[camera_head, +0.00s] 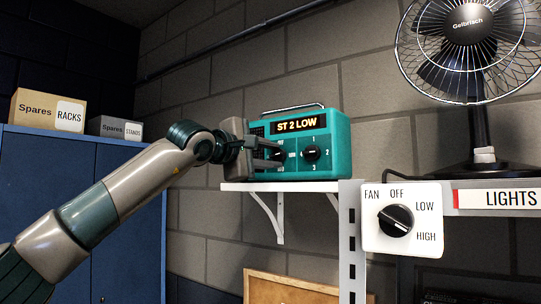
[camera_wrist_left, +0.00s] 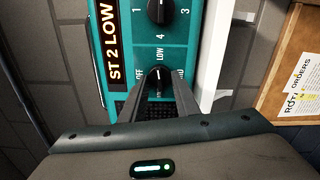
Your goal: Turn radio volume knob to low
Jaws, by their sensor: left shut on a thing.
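The teal radio (camera_head: 338,150) stands on a white wall shelf, its display reading "ST 2 LOW". My left gripper (camera_head: 275,153) is at the left part of its front, shut on the volume knob. In the left wrist view the black volume knob (camera_wrist_left: 158,80) sits between the fingertips of the gripper (camera_wrist_left: 158,92), with OFF and LOW marked around it; the fingers hide part of it. The station knob (camera_head: 312,153) is to the right, untouched; it also shows in the left wrist view (camera_wrist_left: 160,11). My right gripper is in neither view.
The white shelf (camera_head: 290,187) is narrow. A fan (camera_head: 470,60) stands at the right, above a white fan switch plate (camera_head: 372,236) with a black dial. A blue cabinet (camera_head: 120,185) with Spares boxes (camera_head: 47,110) is at the left.

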